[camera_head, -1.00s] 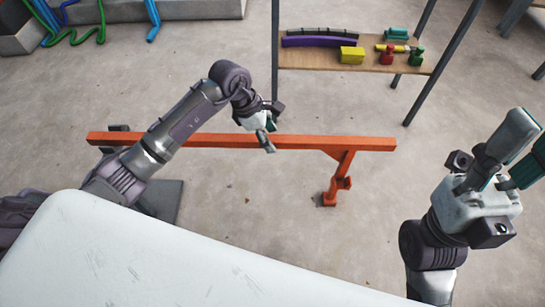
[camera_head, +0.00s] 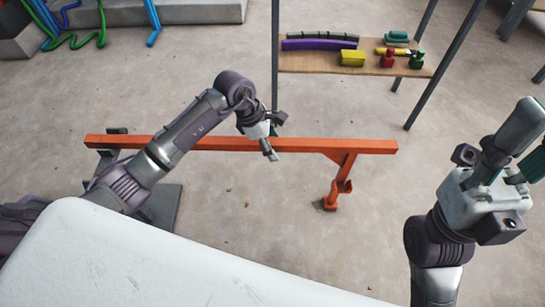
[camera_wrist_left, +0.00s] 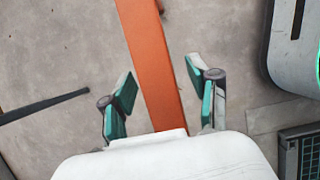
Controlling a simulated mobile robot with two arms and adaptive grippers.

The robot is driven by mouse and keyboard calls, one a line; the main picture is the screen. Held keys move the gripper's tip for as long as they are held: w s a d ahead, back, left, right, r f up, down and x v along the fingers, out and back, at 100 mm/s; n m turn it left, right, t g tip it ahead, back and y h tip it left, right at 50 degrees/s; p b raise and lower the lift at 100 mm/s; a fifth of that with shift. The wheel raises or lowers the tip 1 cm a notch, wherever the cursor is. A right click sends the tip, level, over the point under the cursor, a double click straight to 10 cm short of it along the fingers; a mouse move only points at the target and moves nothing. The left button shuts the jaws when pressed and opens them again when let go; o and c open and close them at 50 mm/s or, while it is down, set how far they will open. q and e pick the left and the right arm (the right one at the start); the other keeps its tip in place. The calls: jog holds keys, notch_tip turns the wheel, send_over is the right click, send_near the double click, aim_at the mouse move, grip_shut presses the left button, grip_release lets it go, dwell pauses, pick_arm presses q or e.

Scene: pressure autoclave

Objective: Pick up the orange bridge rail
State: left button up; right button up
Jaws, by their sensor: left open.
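The orange bridge rail (camera_head: 345,146) is a long bar running left to right across the middle of the head view, with a bent orange leg near its right end. My left gripper (camera_head: 269,151) is open at the middle of the bar. In the left wrist view the orange rail (camera_wrist_left: 146,50) runs between the spread fingers of the left gripper (camera_wrist_left: 162,95), with a gap on each side. Contact cannot be told. My right gripper (camera_head: 528,150) is raised at the right edge, fingers apart, empty, and away from the rail.
A wooden shelf (camera_head: 310,64) on dark posts stands behind the rail with a yellow block (camera_head: 352,58), a purple bar (camera_head: 319,44) and small coloured parts. A pale surface (camera_head: 130,255), perhaps my own body, fills the lower left. Concrete floor is clear around the leg.

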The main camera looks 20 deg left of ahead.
pick_arm(q)
grip_shut()
dwell(0.3)
jog(key=shift+r, duration=0.2)
